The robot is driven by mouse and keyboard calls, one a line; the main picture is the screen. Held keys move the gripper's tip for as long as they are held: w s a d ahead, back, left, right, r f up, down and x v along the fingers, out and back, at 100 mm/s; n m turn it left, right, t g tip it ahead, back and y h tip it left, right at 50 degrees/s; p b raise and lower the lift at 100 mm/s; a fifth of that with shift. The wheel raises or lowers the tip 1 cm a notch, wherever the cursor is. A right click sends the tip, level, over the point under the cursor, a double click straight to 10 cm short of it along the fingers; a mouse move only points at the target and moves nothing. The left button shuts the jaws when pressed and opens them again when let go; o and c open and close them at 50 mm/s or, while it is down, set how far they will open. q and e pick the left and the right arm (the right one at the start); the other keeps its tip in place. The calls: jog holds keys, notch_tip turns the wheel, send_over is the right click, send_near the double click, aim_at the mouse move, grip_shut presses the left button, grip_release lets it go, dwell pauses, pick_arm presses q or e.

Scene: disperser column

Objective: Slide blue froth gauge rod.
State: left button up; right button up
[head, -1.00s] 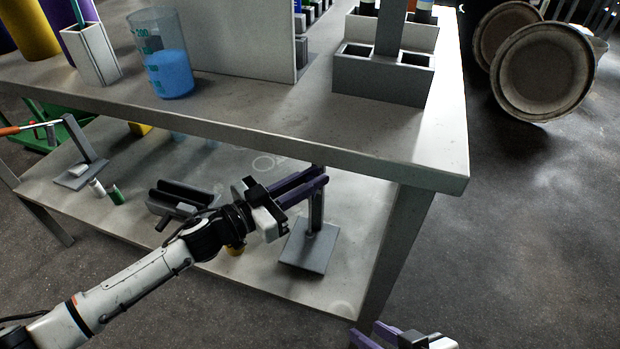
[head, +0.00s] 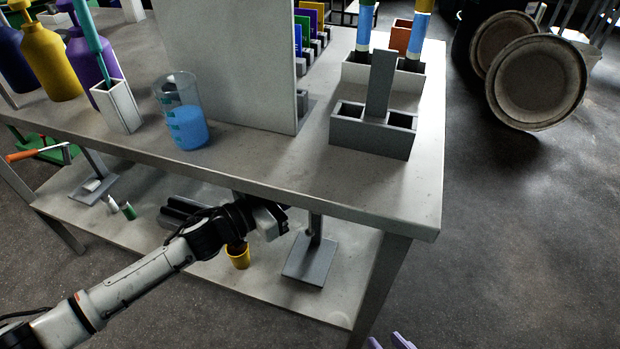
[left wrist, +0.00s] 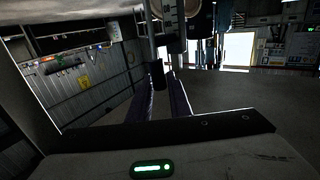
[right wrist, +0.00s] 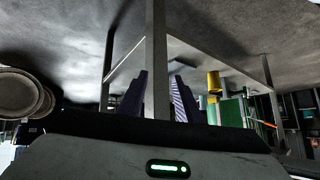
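I cannot make out a blue gauge rod with certainty. In the left wrist view a rod with pale scale marks (left wrist: 172,22) hangs close, beside a dark rod end (left wrist: 157,75) at the fingertips. My left gripper (left wrist: 164,80) has its purple fingers apart around or just behind that end; whether they touch it I cannot tell. In the head view its wrist is under the tabletop edge, fingers hidden, near a grey stand (head: 309,258) on the lower shelf. My right gripper (head: 392,342) shows only purple fingertips at the bottom edge; in the right wrist view (right wrist: 158,85) it is open.
The tabletop (head: 260,165) overhangs the lower shelf. On it stand a beaker of blue liquid (head: 187,130), a white panel (head: 228,65) and a grey holder (head: 372,137). A yellow cup (head: 238,260) is on the shelf.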

pick_arm(q)
jog(key=o, duration=0.3)
jog(key=shift+r, duration=0.15)
jog(key=shift+a, duration=0.1)
jog(key=p+v, duration=0.1)
jog(key=v, duration=0.9)
jog(key=shift+s+p, duration=0.15)
jog(key=shift+p, duration=0.15)
